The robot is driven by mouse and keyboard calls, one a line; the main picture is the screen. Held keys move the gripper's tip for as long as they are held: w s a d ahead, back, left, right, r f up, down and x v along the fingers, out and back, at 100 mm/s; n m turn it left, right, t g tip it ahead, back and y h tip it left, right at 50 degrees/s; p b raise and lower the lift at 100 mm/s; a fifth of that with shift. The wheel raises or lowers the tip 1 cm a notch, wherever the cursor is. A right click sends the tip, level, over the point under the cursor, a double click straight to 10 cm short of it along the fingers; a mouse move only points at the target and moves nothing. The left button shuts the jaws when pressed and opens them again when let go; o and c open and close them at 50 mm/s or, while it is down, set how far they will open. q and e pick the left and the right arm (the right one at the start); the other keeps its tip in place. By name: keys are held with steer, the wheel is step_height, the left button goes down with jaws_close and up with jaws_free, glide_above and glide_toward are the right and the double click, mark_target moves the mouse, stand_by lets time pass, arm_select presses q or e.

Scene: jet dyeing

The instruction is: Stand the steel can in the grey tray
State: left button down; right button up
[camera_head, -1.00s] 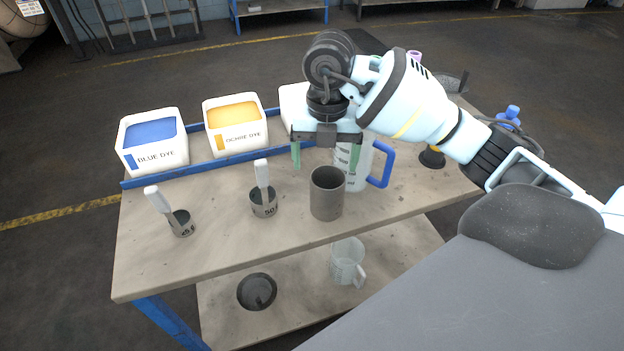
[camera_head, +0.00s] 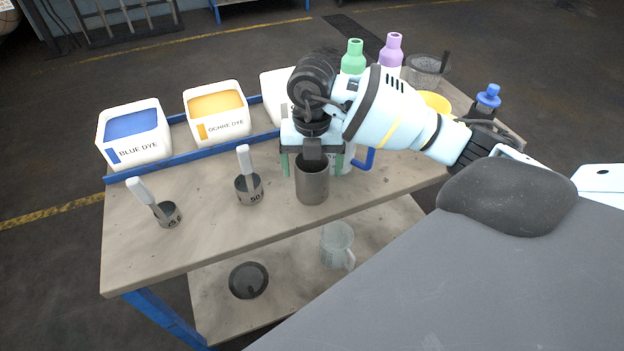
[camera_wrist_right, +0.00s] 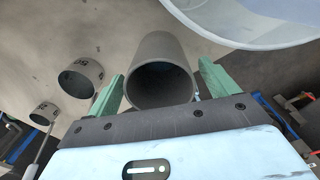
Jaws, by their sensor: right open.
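The steel can (camera_head: 312,187) is a plain dark-grey open cylinder. It stands upright on the workbench, near the front edge. My right gripper (camera_head: 311,165) is above it and open, with one green finger on each side of the can's upper part. In the right wrist view the open mouth of the can (camera_wrist_right: 160,84) lies between the two green fingers of the right gripper (camera_wrist_right: 158,82), with a gap on each side. I cannot make out a grey tray in these frames. My left gripper is not in view.
Blue dye (camera_head: 134,136) and ochre dye (camera_head: 217,115) tubs line the back. A lower shelf holds a clear jug (camera_head: 337,246).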

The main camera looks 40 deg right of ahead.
steer(key=shift+f, duration=0.4)
steer(key=c, duration=1.2)
steer(key=shift+r, duration=0.1)
steer(key=shift+r, duration=0.45)
steer(key=s+a+r, duration=0.1)
steer(key=s, duration=0.4)
steer(key=s+a+r, duration=0.1)
steer(key=s, duration=0.4)
steer(key=s+a+r, duration=0.2)
steer(key=s, duration=0.3)
steer(key=shift+s, duration=0.3)
